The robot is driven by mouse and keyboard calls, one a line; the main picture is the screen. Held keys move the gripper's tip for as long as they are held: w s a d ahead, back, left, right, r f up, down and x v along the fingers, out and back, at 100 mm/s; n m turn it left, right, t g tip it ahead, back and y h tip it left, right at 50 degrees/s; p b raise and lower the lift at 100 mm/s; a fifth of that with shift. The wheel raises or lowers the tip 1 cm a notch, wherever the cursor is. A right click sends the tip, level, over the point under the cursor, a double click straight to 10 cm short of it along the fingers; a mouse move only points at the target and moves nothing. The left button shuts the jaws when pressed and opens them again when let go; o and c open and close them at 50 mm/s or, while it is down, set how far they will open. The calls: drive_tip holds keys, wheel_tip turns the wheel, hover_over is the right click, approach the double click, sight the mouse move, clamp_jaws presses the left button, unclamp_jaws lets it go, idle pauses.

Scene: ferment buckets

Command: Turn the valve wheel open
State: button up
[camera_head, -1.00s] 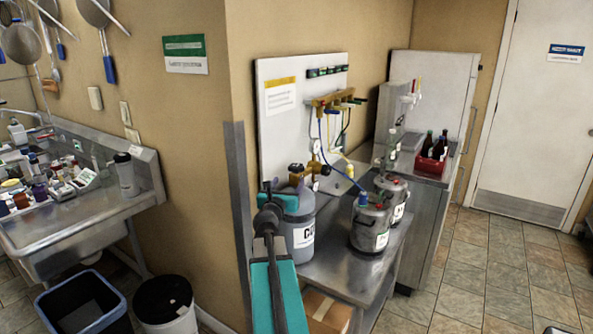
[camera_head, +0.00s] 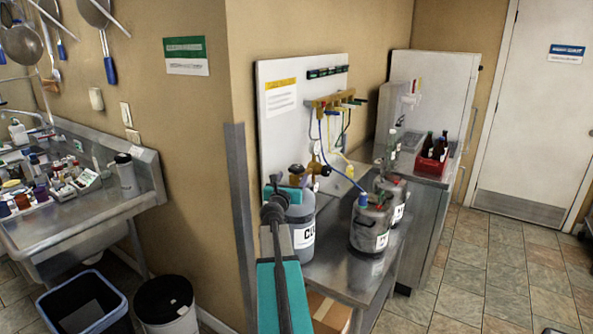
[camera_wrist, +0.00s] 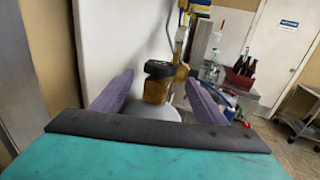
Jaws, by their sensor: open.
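A dark valve wheel (camera_wrist: 160,69) sits on a brass valve (camera_wrist: 155,91) at the top of a grey gas cylinder (camera_wrist: 145,111) in the wrist view. In the head view, the wheel (camera_head: 296,169) shows above the labelled cylinder (camera_head: 301,230), beside a brass regulator (camera_head: 314,168). My gripper (camera_wrist: 159,84) is open, its two purple fingers on either side of the valve in the picture, with no contact visible. In the head view my gripper (camera_head: 277,184) is just left of the wheel, and my arm hides part of the cylinder.
Steel kegs (camera_head: 371,226) stand on the steel table (camera_head: 345,268) right of the cylinder. A white panel (camera_head: 283,125) with a brass manifold (camera_head: 335,101) and hoses rises behind. A wall corner (camera_head: 240,200) is close on the left. A red bottle crate (camera_head: 431,166) is farther right.

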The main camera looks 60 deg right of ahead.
sight(297, 169)
drive_tip(key=shift+p+x, duration=0.7)
drive_tip(key=shift+x, duration=3.3)
drive_tip(key=c, duration=1)
drive_tip(key=shift+c, duration=0.2)
drive_tip(key=shift+n+t+y, duration=0.5)
drive_tip(key=shift+n+t, duration=0.3)
drive_tip(key=shift+t, duration=0.2)
drive_tip(key=o, duration=1)
drive_tip(key=shift+o, duration=0.2)
